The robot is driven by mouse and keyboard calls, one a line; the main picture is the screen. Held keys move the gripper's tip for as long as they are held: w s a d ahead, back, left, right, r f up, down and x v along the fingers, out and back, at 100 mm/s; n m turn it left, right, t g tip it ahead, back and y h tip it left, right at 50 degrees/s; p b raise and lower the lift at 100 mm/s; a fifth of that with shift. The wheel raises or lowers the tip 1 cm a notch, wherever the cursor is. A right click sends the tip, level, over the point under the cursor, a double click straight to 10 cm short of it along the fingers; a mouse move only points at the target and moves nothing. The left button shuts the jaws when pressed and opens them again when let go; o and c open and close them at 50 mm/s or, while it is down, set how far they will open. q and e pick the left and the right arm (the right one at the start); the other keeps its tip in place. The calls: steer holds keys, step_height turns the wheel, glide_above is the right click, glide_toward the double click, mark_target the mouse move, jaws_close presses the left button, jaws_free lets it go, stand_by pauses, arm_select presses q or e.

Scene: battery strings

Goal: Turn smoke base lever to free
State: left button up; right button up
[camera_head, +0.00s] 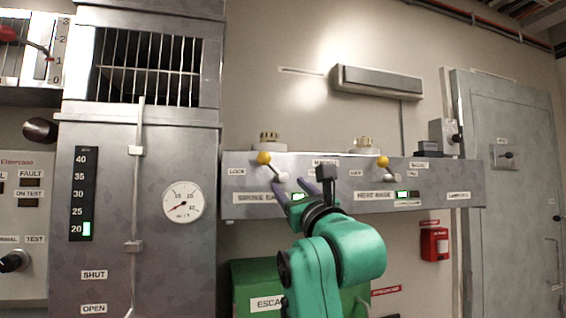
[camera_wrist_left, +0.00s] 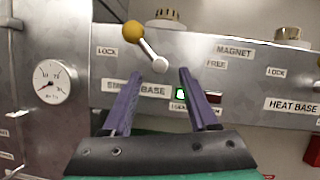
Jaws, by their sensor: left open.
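The smoke base lever (camera_head: 271,166) has a yellow ball knob at its upper left and a white pivot at its lower right. In the left wrist view the lever (camera_wrist_left: 146,47) tilts toward the LOCK label (camera_wrist_left: 107,51), with the FREE label (camera_wrist_left: 216,64) to the right of its pivot. My left gripper (camera_head: 294,187) is open just in front of the panel, below the lever. In the left wrist view its purple fingers (camera_wrist_left: 160,75) stand apart, with the white pivot above and between their tips; no contact shows. My right gripper is not seen.
The heat base lever (camera_head: 387,168) stands to the right on the same grey panel (camera_head: 450,184). A round gauge (camera_head: 184,203) is on the cabinet at left. A green box (camera_head: 250,278) is below the panel, and a red call box (camera_head: 434,243) hangs at right.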

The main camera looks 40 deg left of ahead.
mark_target(284, 180)
arm_select(q)
steer(key=p+x, duration=0.2)
steer(key=x, duration=0.3)
steer(key=shift+r, duration=0.2)
steer(key=shift+w+a+f, duration=0.1)
steer(key=shift+a, duration=0.1)
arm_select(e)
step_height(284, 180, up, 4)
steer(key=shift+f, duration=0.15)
arm_select(q)
steer(key=shift+d, duration=0.1)
jaws_close()
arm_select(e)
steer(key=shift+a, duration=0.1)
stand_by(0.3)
